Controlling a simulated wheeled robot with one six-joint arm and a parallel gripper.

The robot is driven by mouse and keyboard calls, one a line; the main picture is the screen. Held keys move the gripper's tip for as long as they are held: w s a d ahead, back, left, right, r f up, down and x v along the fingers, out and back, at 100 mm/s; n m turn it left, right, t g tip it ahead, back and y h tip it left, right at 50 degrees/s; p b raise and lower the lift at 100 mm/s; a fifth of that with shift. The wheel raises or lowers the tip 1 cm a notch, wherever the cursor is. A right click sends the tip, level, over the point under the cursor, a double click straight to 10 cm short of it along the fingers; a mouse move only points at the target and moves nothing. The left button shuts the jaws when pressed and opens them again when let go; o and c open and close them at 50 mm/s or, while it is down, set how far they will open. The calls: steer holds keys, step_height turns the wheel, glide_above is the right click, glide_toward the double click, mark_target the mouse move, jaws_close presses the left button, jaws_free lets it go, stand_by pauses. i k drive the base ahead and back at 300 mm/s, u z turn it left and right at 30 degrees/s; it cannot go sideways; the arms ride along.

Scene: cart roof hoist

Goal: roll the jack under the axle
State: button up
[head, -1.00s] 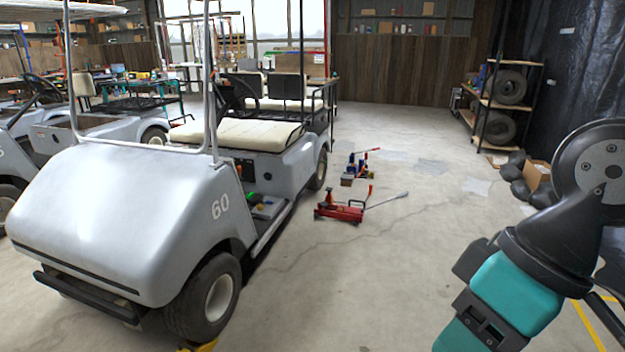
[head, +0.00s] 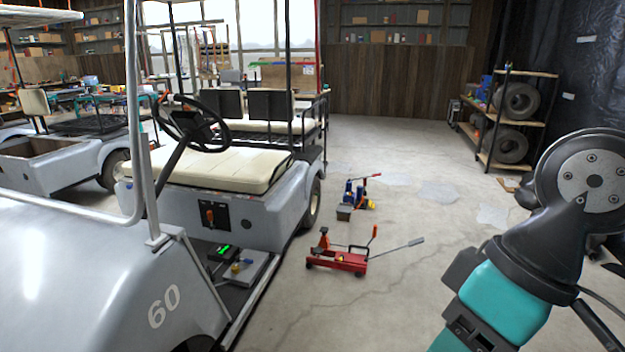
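A red floor jack (head: 338,261) stands on the concrete floor in the head view, to the right of the golf cart (head: 100,280) numbered 60. Its handle (head: 398,248) points to the right and slightly up. The jack is apart from the cart's side. The cart's rear wheel (head: 313,203) shows behind the jack, and its front wheel is mostly cut off at the bottom edge. The axle is hidden under the body. My arm is folded at the right of the picture, and my gripper's fingertips do not show.
A blue jack-like tool with a red handle (head: 356,193) stands behind the red jack. A shelf with tires (head: 508,120) stands at the back right. Floor to the right of the red jack is clear. Other carts stand at the left.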

mark_target(354, 263)
steer(key=i, duration=3.95)
steer(key=z, duration=0.65)
